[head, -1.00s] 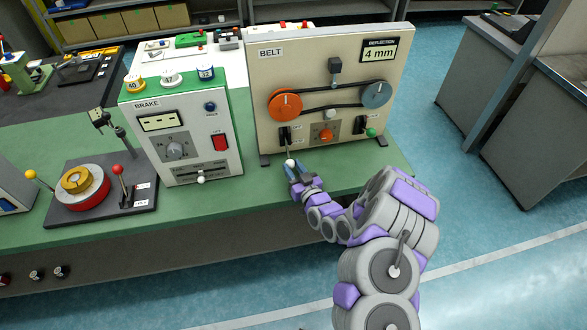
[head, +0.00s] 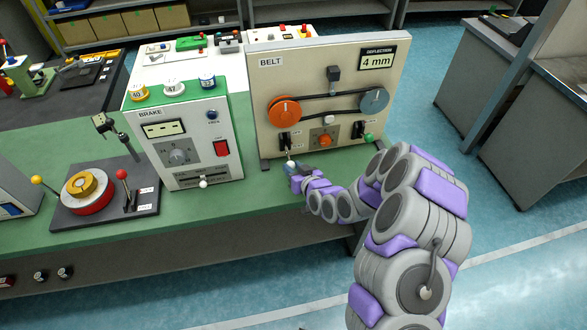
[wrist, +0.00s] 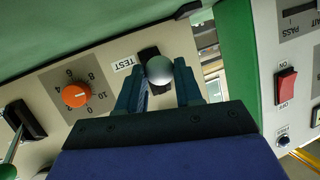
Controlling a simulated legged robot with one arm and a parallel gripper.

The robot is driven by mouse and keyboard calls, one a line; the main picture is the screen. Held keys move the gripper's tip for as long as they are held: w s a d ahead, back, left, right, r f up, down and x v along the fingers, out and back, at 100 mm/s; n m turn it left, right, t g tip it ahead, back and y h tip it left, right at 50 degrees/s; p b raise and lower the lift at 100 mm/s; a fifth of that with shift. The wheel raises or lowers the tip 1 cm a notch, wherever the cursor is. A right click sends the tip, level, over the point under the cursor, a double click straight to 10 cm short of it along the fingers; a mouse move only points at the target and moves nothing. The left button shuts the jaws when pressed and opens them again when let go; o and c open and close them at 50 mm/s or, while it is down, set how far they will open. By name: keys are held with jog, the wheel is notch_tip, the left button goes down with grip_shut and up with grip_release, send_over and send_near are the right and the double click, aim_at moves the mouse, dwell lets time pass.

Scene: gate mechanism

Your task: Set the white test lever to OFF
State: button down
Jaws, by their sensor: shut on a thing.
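The white test lever has a pale ball knob (head: 290,163) on a thin stem. It sticks out from the black slot at the lower left of the BELT panel (head: 262,100). My gripper (head: 293,168) is at the knob, in front of the panel. In the wrist view the pale knob (wrist: 159,70) sits between the two dark fingers of my gripper (wrist: 160,86), which are shut on it. Behind it are the black slot and the TEST label (wrist: 123,65). The lever's ON and OFF marks cannot be read here.
An orange dial (head: 324,140) and a green-knobbed lever (head: 369,137) are to the right on the same panel. The BRAKE box (head: 190,125), with a red switch (head: 222,148), stands close on the left. The green bench (head: 255,205) is clear in front.

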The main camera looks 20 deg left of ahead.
aim_at(292, 162)
jog(key=r, duration=0.1)
jog(key=r+g+h, duration=0.1)
jog(key=r+g+h+p, duration=0.1)
jog(key=r, duration=0.1)
jog(key=shift+w+a+r+m, duration=0.1)
jog(key=shift+w+m, duration=0.2)
jog(key=shift+w, duration=0.05)
jog(key=shift+w+a+r+p, duration=0.15)
jog(key=shift+w+r, duration=0.05)
jog(key=shift+r, duration=0.35)
jog(key=shift+w+a+r+p, duration=0.1)
jog(key=shift+w+r+p, duration=0.1)
jog(key=shift+r, duration=0.35)
jog(key=shift+w+a+r, duration=0.2)
jog(key=shift+w+r, duration=0.1)
jog(key=shift+r, duration=0.2)
jog(key=shift+w+r, duration=0.15)
jog(key=shift+r, duration=0.1)
jog(key=c, duration=1.2)
grip_release()
jog(key=o, duration=0.4)
jog(key=shift+a+f, duration=0.2)
jog(key=shift+f, duration=0.05)
jog(key=shift+o, duration=0.2)
jog(key=shift+d, duration=0.15)
